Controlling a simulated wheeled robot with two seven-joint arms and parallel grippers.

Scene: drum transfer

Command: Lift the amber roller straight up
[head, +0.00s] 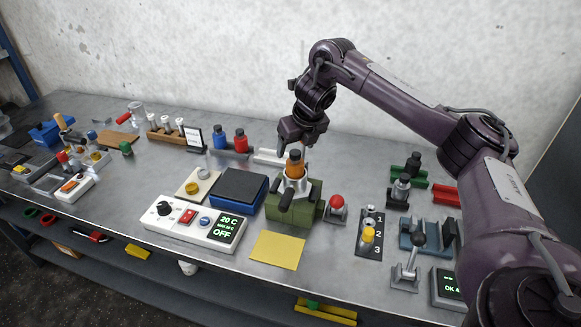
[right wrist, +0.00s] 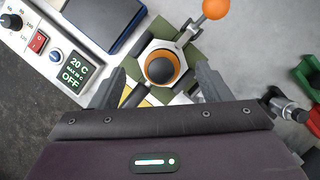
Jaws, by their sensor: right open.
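The amber roller (head: 295,166), an orange cylinder with a dark cap, stands upright in a pale metal seat on a green block (head: 302,204). In the right wrist view the roller (right wrist: 162,66) shows from above as a dark round cap with an orange ring, inside the pale seat. My right gripper (head: 293,146) is open and empty, just above the roller. In the right wrist view its two fingers (right wrist: 160,84) stand apart on either side of the roller's near side, with no visible contact. My left gripper is not in view.
Beside the green block are a blue box (head: 238,190), a white control box (head: 194,225) reading OFF, and a red knob (head: 337,202). A yellow sheet (head: 277,250) lies in front. An orange ball (right wrist: 215,8) on an arm is close to the seat.

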